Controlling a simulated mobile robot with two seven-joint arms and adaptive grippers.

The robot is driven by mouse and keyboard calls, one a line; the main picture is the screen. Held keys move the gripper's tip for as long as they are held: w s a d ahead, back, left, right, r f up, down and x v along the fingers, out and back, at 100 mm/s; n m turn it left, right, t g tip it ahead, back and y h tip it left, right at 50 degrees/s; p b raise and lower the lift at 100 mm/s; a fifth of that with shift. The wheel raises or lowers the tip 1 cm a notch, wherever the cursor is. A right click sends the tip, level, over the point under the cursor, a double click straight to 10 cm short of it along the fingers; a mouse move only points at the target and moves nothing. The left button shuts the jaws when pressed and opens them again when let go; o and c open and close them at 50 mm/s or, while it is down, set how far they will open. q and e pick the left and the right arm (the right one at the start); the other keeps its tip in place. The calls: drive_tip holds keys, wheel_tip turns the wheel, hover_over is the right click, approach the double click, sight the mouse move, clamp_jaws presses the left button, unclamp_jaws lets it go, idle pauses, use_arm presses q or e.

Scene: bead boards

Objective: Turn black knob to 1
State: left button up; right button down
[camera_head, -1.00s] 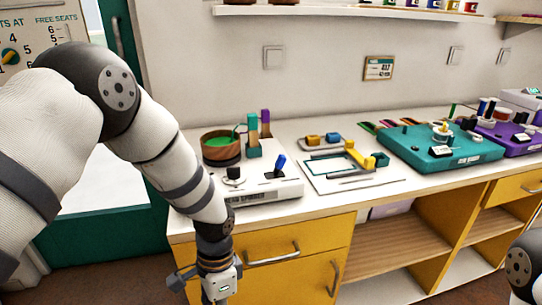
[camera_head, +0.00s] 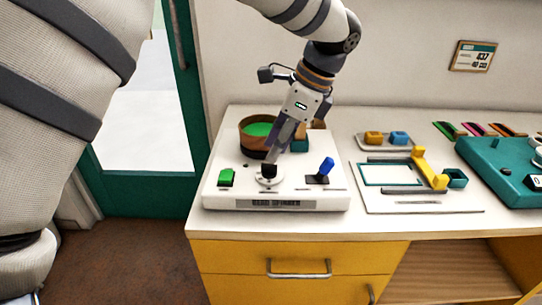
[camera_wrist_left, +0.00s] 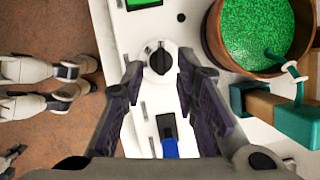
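The black knob (camera_head: 268,171) sits on a round white dial at the front of the white bead spinner (camera_head: 225,200). In the left wrist view the knob (camera_wrist_left: 159,60) shows from above, with a pale pointer line on it. My left gripper (camera_head: 275,157) reaches down over the spinner, its fingertips close to the knob. In the left wrist view its two dark fingers (camera_wrist_left: 160,70) are spread apart, with the knob in the gap at their tips. I cannot tell whether they touch it. The dial marks are too small to read. My right gripper is not in view.
A green switch (camera_head: 227,177) is left of the knob and a blue lever (camera_head: 321,171) right of it. A wooden bowl of green beads (camera_head: 252,142) stands behind. A pegboard frame with a yellow piece (camera_head: 430,167) lies to the right.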

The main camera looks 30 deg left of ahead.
sight(269, 165)
use_arm(q)
drive_tip(key=x, duration=0.4)
drive_tip(key=shift+f, duration=0.2)
clamp_jaws()
drive_tip(key=n, duration=0.2)
drive_tip(key=n+g, duration=0.1)
drive_tip(key=n, duration=0.2)
drive_tip(key=shift+w+g+h, duration=0.1)
drive_tip(key=shift+g+h, duration=0.2)
drive_tip(key=shift+h, duration=0.1)
drive_tip(key=n+h, duration=0.1)
drive_tip(key=n, duration=0.1)
drive_tip(key=n+g+h, duration=0.1)
drive_tip(key=n, duration=0.2)
drive_tip(key=shift+a+b, duration=0.1)
drive_tip(key=shift+b, duration=0.25)
drive_tip(key=n+h, duration=0.1)
drive_tip(key=n, duration=0.2)
drive_tip(key=n+h, duration=0.1)
drive_tip(key=n, duration=0.1)
drive_tip(key=shift+a+r+n, duration=0.1)
drive_tip(key=shift+n, duration=0.3)
drive_tip(key=shift+n+h+p, duration=0.3)
drive_tip(key=shift+n+h, duration=0.4)
drive_tip(key=shift+n, duration=1.3)
drive_tip(key=shift+t, duration=0.3)
